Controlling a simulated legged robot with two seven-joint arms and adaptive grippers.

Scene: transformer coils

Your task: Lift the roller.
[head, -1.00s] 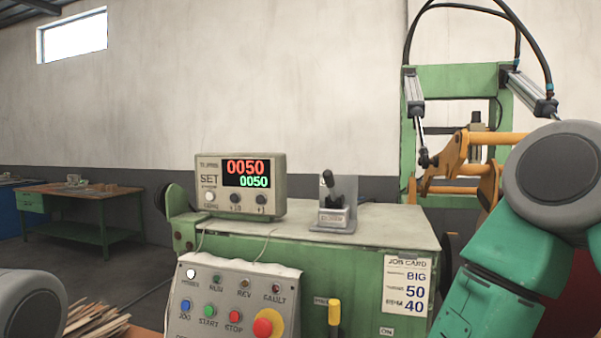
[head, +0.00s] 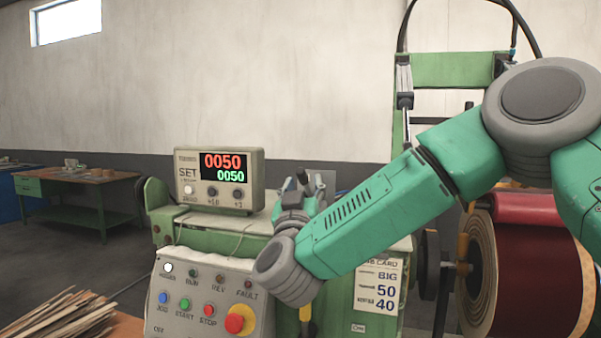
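A small lever box with a dark handle stands on the green cabinet top (head: 220,238), just right of the display box. My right arm reaches across from the right, and my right gripper (head: 297,195) is at this lever. The handle (head: 303,177) shows beside the fingertips. The wrist hides most of the lever box, and I cannot tell if the fingers touch or enclose the handle. The orange roller arms by the green frame (head: 450,70) are mostly hidden behind my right arm. My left gripper is out of view.
The display box (head: 218,180) reads 0050 twice. A large red-and-brown coil (head: 535,270) stands at the right. A green bench (head: 75,195) is at the far left.

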